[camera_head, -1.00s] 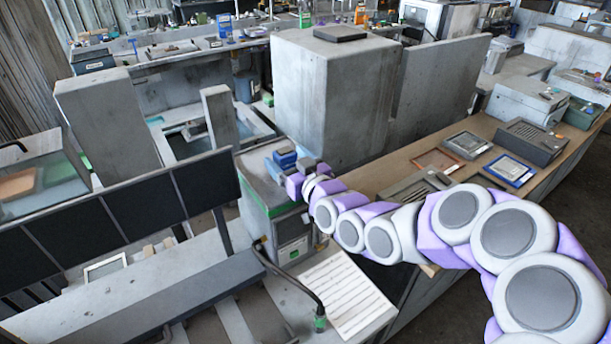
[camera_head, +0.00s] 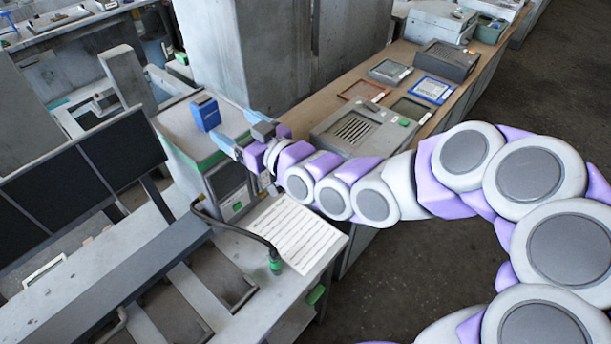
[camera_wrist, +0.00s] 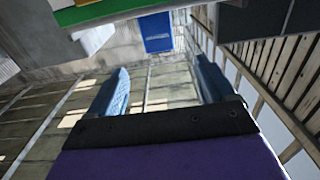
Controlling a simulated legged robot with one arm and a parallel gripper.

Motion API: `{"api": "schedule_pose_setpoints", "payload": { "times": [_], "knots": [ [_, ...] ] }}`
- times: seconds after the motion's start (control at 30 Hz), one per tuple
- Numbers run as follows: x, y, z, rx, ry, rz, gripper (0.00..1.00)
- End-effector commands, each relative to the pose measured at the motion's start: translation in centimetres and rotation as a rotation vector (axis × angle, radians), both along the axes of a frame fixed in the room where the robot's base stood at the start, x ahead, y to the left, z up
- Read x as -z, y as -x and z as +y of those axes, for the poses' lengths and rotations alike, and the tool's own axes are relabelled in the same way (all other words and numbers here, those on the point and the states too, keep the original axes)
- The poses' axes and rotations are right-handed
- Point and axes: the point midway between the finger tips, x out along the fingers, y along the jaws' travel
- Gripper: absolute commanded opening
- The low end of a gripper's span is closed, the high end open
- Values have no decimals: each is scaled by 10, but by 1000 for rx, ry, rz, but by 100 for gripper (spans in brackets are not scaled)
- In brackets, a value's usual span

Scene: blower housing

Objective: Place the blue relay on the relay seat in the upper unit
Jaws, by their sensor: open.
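The blue relay (camera_head: 205,111) stands upright on the top of a grey unit with a green band (camera_head: 168,125). My gripper (camera_head: 243,140) is open and empty, just right of and in front of the relay, with a visible gap. In the wrist view the relay (camera_wrist: 157,33) shows beyond the two blue fingers (camera_wrist: 162,80), roughly in line with the space between them, and apart from both. I cannot make out the relay seat or tell which unit is the upper one.
A dark panel (camera_head: 120,150) stands left of the unit. A grey vented box (camera_head: 358,128) and several framed plates are on the brown bench at right. A tall concrete block (camera_head: 280,50) rises behind.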

Motion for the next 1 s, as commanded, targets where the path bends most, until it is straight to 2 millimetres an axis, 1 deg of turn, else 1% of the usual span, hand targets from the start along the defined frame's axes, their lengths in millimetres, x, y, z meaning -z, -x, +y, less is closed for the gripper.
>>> {"api": "schedule_pose_setpoints", "payload": {
  "times": [0.23, 0.27, 0.33, 0.37, 0.4, 0.47, 0.5, 0.57, 0.6, 0.67, 0.7, 0.77, 0.8, 0.87, 0.9, 0.97, 1.0],
  "knots": [
    [2, 0, -2, 3, 17, 11, 83],
    [5, 1, -4, 6, 32, 19, 83],
    [16, 2, -11, 17, 90, 62, 83],
    [22, 3, -17, 25, 123, 87, 83],
    [34, 6, -26, 39, 180, 131, 83],
    [50, 11, -45, 70, 267, 206, 83],
    [62, 17, -60, 94, 330, 267, 83],
    [80, 28, -85, 135, 419, 364, 83],
    [89, 37, -103, 166, 471, 428, 83],
    [102, 53, -130, 214, 543, 530, 83],
    [108, 66, -148, 248, 585, 600, 83],
    [116, 88, -174, 301, 641, 708, 83],
    [121, 105, -191, 337, 674, 783, 83],
    [123, 132, -214, 391, 712, 893, 83],
    [125, 151, -229, 426, 734, 971, 83],
    [125, 182, -247, 476, 756, 1087, 83],
    [124, 203, -256, 507, 763, 1161, 83]
  ]
}}
